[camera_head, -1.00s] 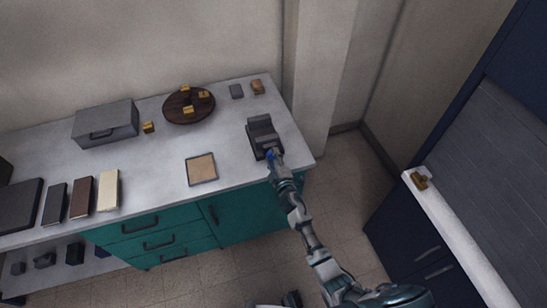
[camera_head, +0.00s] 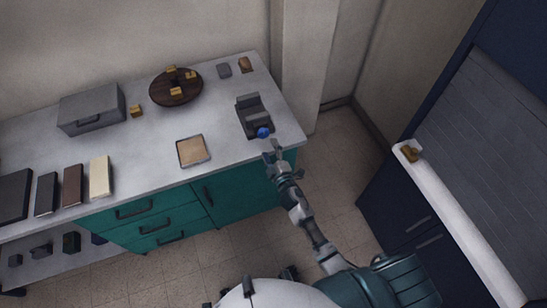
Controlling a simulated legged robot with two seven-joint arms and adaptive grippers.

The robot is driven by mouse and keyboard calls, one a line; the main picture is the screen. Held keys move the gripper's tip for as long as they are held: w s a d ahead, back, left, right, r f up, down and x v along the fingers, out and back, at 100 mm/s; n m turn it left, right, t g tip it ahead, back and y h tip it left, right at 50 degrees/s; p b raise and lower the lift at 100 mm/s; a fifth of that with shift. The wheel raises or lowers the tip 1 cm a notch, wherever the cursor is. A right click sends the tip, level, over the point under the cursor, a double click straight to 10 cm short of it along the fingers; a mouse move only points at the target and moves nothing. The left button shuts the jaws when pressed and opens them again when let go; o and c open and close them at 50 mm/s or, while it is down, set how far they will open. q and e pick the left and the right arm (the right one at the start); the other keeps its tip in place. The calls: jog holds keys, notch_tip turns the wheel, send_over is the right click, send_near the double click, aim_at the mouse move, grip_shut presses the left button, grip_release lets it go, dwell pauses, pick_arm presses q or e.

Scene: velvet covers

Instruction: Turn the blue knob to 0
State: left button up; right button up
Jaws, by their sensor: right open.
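The blue knob (camera_head: 263,132) sits on the front of a dark grey device (camera_head: 252,112) near the right end of the counter. The number it points to is too small to read. My right gripper (camera_head: 271,148) is open and just in front of the knob, with a small gap between them. The right arm reaches up from the bottom right. My left gripper is not in view.
The pale counter (camera_head: 150,150) holds a framed tan square (camera_head: 193,151), a round wooden board (camera_head: 176,88) with several gold blocks, and a grey box (camera_head: 91,108). Teal drawers (camera_head: 150,215) are below. Open floor lies between the counter and the dark cabinet (camera_head: 395,205).

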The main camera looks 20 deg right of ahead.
jog(key=shift+s, duration=2.4)
jog(key=shift+f, duration=0.1)
jog(key=s+d+f+m+g+h, duration=0.1)
jog(key=s+f+m+g, duration=0.15)
jog(key=s+f, duration=0.45)
jog(key=s+d+f+m+g, duration=0.1)
jog(key=s+f+m+g, duration=0.2)
jog(key=f, duration=0.9)
jog(key=s+d+f+m+g+h, duration=0.1)
jog(key=s+f+g, duration=0.35)
jog(key=f, duration=0.45)
jog(key=s+f+m+g, duration=0.1)
jog(key=s+f+g, duration=0.1)
jog(key=s+f, duration=0.2)
jog(key=s+f+m+g+y, duration=0.1)
jog(key=s+f, duration=0.3)
jog(key=s, duration=0.7)
jog(key=s+f+m+g, duration=0.2)
jog(key=s+f, duration=0.3)
jog(key=s, duration=0.3)
jog(key=shift+g+y, duration=0.3)
jog(key=shift+g, duration=0.4)
jog(key=shift+f+m, duration=0.1)
jog(key=shift+m, duration=0.15)
